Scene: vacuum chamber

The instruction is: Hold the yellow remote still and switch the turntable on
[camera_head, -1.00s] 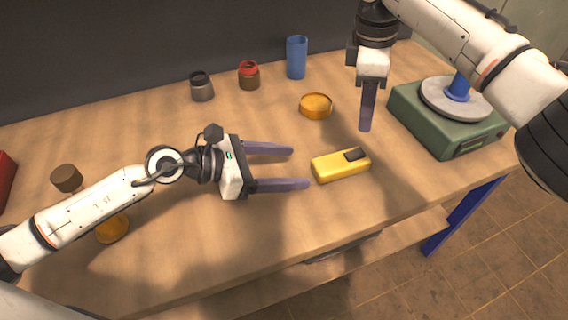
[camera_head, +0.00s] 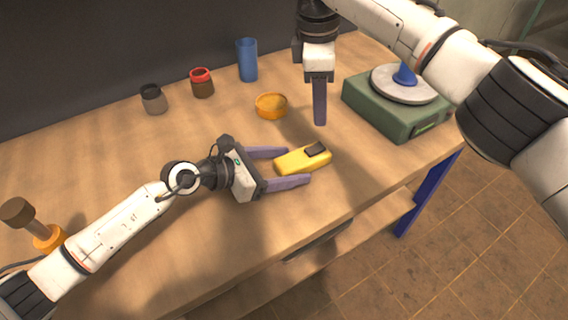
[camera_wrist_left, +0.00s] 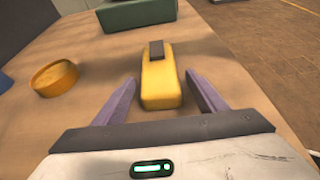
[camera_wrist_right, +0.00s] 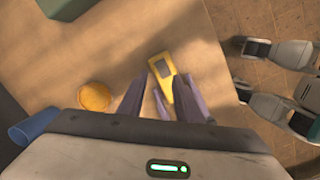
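The yellow remote (camera_head: 292,161) lies on the table with a dark patch at its far end. It also shows in the left wrist view (camera_wrist_left: 160,84). My left gripper (camera_head: 298,167) is open, low over the table, its fingers on either side of the remote's near part. Gaps show between fingers and remote in the left wrist view. My right gripper (camera_head: 320,122) points down above the table, between remote and turntable. Its fingers are apart and empty in the right wrist view (camera_wrist_right: 163,78). The turntable (camera_head: 385,115) is a green box with a grey disc and blue centre piece. A dark panel (camera_head: 431,127) is on its front; its switch state is unclear.
An orange round dish (camera_head: 271,105) lies behind the remote. A blue cup (camera_head: 247,61), a red-topped jar (camera_head: 202,83) and a grey jar (camera_head: 153,98) stand at the back. A brown-topped item (camera_head: 18,212) is at the far left. The table's front edge is close to the remote.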

